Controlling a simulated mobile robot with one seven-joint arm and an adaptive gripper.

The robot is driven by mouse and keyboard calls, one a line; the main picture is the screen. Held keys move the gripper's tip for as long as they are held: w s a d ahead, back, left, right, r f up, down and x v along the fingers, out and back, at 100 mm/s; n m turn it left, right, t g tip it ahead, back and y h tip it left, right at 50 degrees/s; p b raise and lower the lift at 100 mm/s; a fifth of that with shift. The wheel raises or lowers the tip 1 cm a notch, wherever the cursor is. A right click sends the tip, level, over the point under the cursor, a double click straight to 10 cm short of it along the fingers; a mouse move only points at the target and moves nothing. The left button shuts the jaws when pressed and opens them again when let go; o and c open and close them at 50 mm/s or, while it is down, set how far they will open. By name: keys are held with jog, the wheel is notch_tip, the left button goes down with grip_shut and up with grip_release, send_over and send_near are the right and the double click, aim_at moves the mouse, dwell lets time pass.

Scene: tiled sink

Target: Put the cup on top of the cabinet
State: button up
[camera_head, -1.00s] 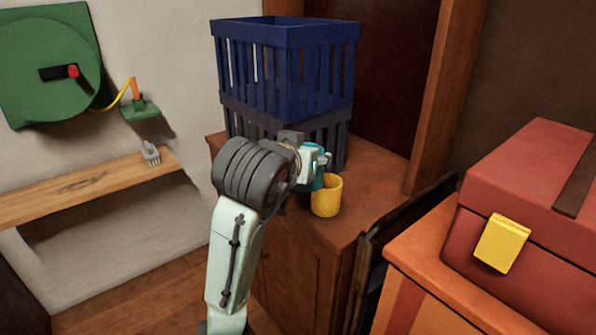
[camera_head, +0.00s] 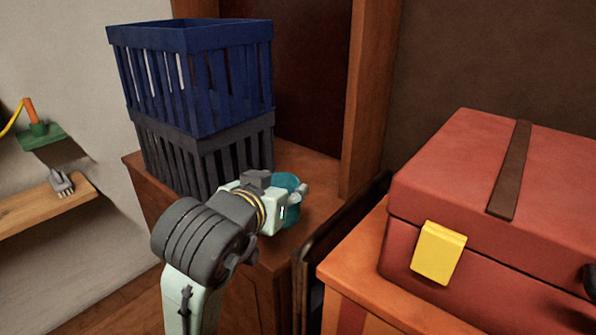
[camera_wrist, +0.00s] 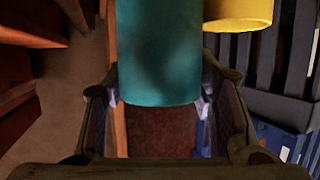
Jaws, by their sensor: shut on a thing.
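A teal cup (camera_head: 287,182) is in my gripper (camera_head: 284,207), and my arm partly hides it in the head view. In the wrist view the teal cup (camera_wrist: 158,50) fills the space between the two fingers of my gripper (camera_wrist: 158,100), which is shut on it. The wooden cabinet (camera_head: 318,172) stands behind my gripper. The cup overlaps the cabinet top in the head view, and I cannot tell whether it touches it. A yellow cup (camera_wrist: 238,12) shows beside the teal one in the wrist view and is hidden in the head view.
A blue crate (camera_head: 190,80) sits on a grey crate (camera_head: 205,155) at the cabinet's back left. A red toolbox (camera_head: 465,185) with a yellow latch rests on an orange cabinet (camera_head: 350,270) at the right. A dark folded frame (camera_head: 335,235) stands between the cabinets.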

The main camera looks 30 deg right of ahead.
aim_at(286, 181)
jog(key=shift+w+d+p, duration=0.2)
jog(key=shift+d+p, duration=0.2)
jog(key=shift+p, duration=0.25)
jog(key=shift+w+d+f+p, duration=0.3)
jog(key=shift+f+p, duration=0.15)
jog(key=shift+p, duration=0.2)
jog(key=shift+w+d+r+p, duration=0.1)
jog(key=shift+w+r+p, duration=0.1)
jog(key=shift+p, duration=0.7)
jog(key=p, duration=0.3)
jog(key=shift+w+d, duration=0.35)
jog(key=shift+d, duration=0.05)
jog(key=p, duration=0.4)
jog(key=shift+w+d+f, duration=0.2)
jog(key=shift+w+d, duration=0.1)
jog(key=shift+d, duration=0.1)
jog(key=shift+s+f+p+x, duration=0.15)
jog(key=shift+f+x, duration=0.1)
jog(key=shift+x, duration=1.3)
jog(key=shift+s+f+p+x, duration=0.1)
jog(key=shift+f+p+x, duration=0.15)
jog(key=shift+x, duration=1.3)
jog(key=shift+s+f+p+x, duration=0.1)
jog(key=shift+f+x, duration=0.15)
jog(key=shift+x, duration=1.3)
jog(key=shift+a, duration=0.15)
